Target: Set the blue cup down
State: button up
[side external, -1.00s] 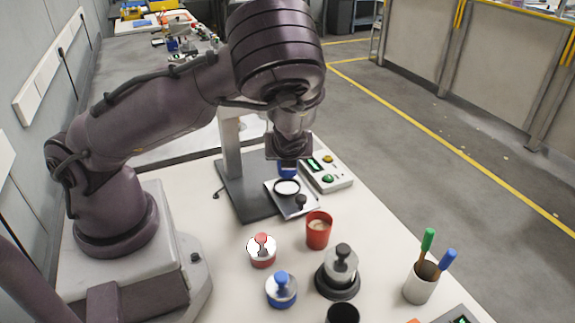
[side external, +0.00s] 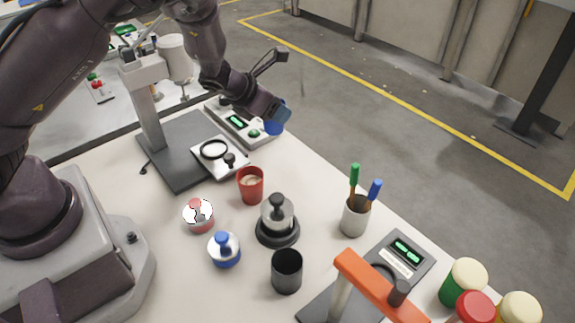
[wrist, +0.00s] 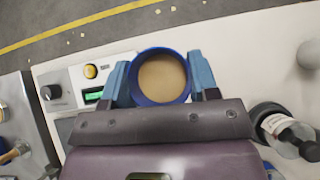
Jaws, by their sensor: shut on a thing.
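The blue cup (side external: 274,124) is at the far right edge of the table, by the right end of a control box. In the wrist view the cup (wrist: 135,88) is seen from above with a light brown drink inside. My gripper (side external: 270,110) is shut on it, with a blue finger on each side of the cup (wrist: 160,80). The gripper partly hides the cup in the side view. I cannot tell whether its base touches the table.
The control box (side external: 238,122) stands left of the cup. A magnifier plate (side external: 218,155), red cup (side external: 251,190), weight on a black base (side external: 277,222), dark cup (side external: 287,272) and pen holder (side external: 355,217) stand nearer. White table shows right of the cup in the wrist view.

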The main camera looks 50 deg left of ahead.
jog(key=shift+w+d+f+m+g+h, duration=0.15)
jog(key=shift+d+f+m+h, duration=0.6)
jog(key=shift+f, duration=0.5)
jog(key=shift+s+d+f+m+g+h, duration=0.1)
jog(key=shift+d+f+m+h, duration=0.15)
jog(key=shift+d+f+m, duration=0.6)
jog(key=shift+w+d+f+m+g+h, duration=0.15)
jog(key=shift+d+f+m+h, duration=0.3)
jog(key=shift+d+f, duration=0.85)
jog(key=shift+s+a+f, duration=0.15)
jog(key=shift+a+f, duration=0.25)
jog(key=shift+f, duration=0.1)
jog(key=o, duration=1.1)
jog(key=shift+c, duration=0.2)
